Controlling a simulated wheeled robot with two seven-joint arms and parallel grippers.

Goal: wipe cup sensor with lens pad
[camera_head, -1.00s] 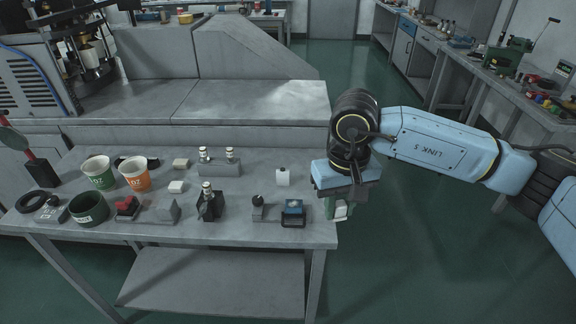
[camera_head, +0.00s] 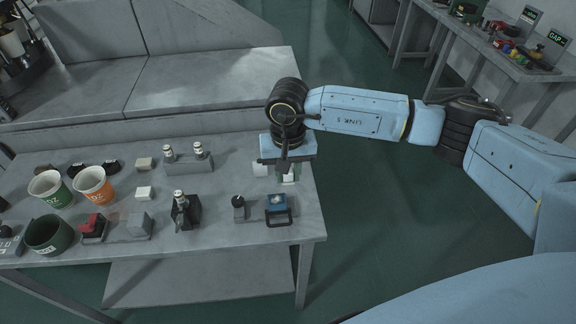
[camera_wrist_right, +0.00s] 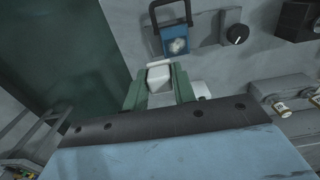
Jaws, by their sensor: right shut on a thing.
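My right gripper (camera_head: 288,178) hangs over the right end of the table. Its green fingers, in the right wrist view (camera_wrist_right: 159,88), are shut on a small white pad (camera_wrist_right: 159,75), likely the lens pad. A blue block with a pale round spot and a black loop frame, which I take for the cup sensor (camera_head: 277,202), sits on the table just in front of the gripper. It also shows in the right wrist view (camera_wrist_right: 176,42), just beyond the pad and apart from it. My left gripper is not in view.
A white item (camera_head: 260,170) stands beside the gripper. A grey block with a black knob (camera_head: 238,208) is left of the sensor. A black stand (camera_head: 183,212), a green-marked cup (camera_head: 50,190) and an orange cup (camera_head: 93,186) stand further left. The table's right edge is close.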

